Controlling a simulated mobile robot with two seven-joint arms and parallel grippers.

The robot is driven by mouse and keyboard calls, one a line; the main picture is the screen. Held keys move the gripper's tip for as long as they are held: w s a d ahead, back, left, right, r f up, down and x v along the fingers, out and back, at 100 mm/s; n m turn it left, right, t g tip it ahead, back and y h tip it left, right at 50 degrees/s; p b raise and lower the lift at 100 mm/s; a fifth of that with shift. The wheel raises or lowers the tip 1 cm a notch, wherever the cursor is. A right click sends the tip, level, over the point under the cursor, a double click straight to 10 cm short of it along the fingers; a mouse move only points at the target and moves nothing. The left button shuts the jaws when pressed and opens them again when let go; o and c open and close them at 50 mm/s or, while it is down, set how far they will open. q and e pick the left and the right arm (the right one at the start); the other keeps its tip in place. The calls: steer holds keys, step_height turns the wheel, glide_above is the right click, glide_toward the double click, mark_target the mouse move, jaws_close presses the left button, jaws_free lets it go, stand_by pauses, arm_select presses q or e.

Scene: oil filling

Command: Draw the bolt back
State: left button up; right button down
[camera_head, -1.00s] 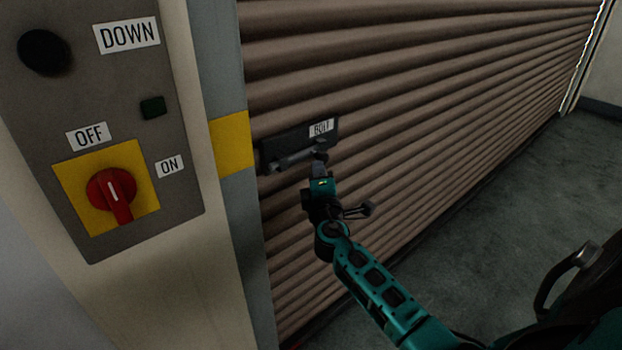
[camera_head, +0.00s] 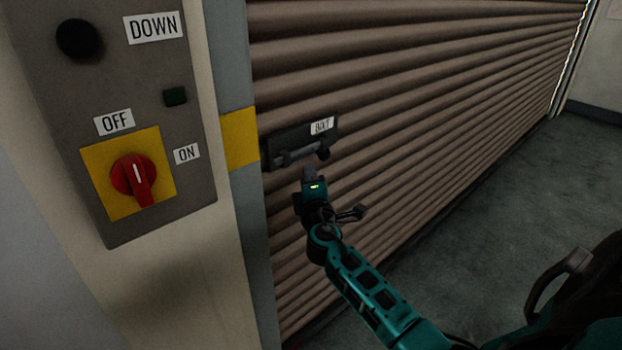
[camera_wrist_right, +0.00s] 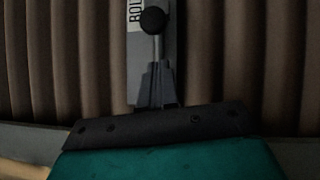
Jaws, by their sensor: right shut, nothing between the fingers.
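The bolt (camera_head: 298,154) is a grey rod with a dark round knob (camera_head: 323,154) at its right end. It lies on a dark plate (camera_head: 290,138) labelled BOLT, fixed to the brown shutter. The knob (camera_wrist_right: 153,20) and rod also show in the right wrist view. My right gripper (camera_head: 308,173) is shut and empty, just below the bolt and apart from the knob. Its closed fingers (camera_wrist_right: 158,85) point toward the plate in the right wrist view. Whether the bolt's left end enters the frame is too dark to tell. My left gripper is out of view.
The ribbed shutter (camera_head: 430,90) fills the middle. Left of it stand a grey post with a yellow band (camera_head: 240,137) and a control panel (camera_head: 200,190) with a red rotary switch (camera_head: 134,176). Clear floor (camera_head: 490,190) lies to the right.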

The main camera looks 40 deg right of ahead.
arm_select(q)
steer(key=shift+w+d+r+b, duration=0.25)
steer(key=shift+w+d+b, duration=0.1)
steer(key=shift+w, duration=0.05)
arm_select(e)
steer(key=v, duration=1)
arm_select(q)
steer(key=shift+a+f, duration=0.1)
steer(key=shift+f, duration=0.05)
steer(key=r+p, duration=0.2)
steer(key=p, duration=0.1)
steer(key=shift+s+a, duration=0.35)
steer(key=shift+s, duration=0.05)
arm_select(e)
steer(key=s+a+f+m+g+y, duration=0.5)
steer(key=s+a+f+m+y, duration=0.5)
steer(key=s+a+f, duration=0.7)
steer(key=shift+a+f+m+g+y, duration=0.2)
steer(key=shift+m+g+y, duration=0.2)
steer(key=shift+y, duration=0.5)
steer(key=c, duration=1.8)
jaws_free()
